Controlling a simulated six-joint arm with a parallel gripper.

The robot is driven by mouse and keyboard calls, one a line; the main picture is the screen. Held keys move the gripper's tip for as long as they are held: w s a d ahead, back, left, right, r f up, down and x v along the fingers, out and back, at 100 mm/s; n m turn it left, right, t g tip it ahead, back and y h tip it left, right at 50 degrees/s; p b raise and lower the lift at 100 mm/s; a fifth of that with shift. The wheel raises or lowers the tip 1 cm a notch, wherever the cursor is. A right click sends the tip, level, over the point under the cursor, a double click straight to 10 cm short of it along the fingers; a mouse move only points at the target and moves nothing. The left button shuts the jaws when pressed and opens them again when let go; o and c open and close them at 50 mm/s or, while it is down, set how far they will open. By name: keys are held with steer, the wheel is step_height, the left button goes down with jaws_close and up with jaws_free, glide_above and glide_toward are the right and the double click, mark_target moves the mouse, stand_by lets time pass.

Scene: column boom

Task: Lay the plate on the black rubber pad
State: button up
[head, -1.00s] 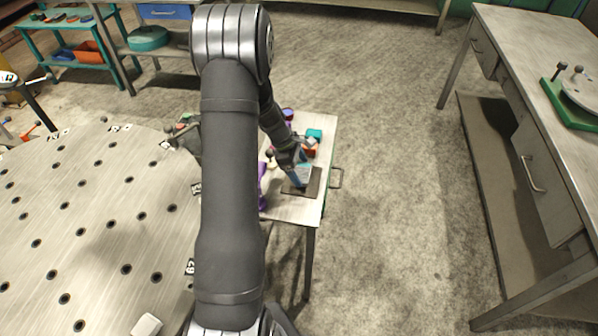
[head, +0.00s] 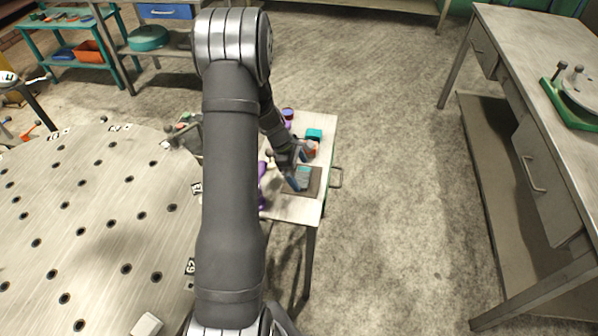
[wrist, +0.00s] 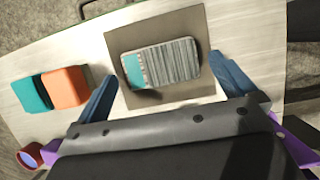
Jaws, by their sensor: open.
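The plate (wrist: 162,64), teal at one end with grey ribbed stripes, lies on the dark rubber pad (wrist: 196,92) in the wrist view, within the pad's edges. In the head view the plate (head: 304,178) and the pad (head: 313,191) show on a small table, partly behind my arm. My gripper (wrist: 162,68) is open, its blue fingers spread on either side of the plate with gaps between. In the head view my gripper (head: 294,180) is over the left part of the pad, its far finger hard to make out.
A teal block (wrist: 32,94) and an orange block (wrist: 67,87) stand side by side left of the pad in the wrist view. A round purple-and-orange container (wrist: 30,155) is at lower left. A perforated round table (head: 90,230) lies left of the small table.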

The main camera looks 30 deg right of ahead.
steer(key=v, duration=1.1)
steer(key=x, duration=1.1)
steer(key=shift+s+f, duration=0.15)
steer(key=shift+f, duration=0.15)
steer(key=shift+d+r, duration=0.15)
steer(key=shift+r, duration=1.5)
steer(key=shift+f, duration=0.15)
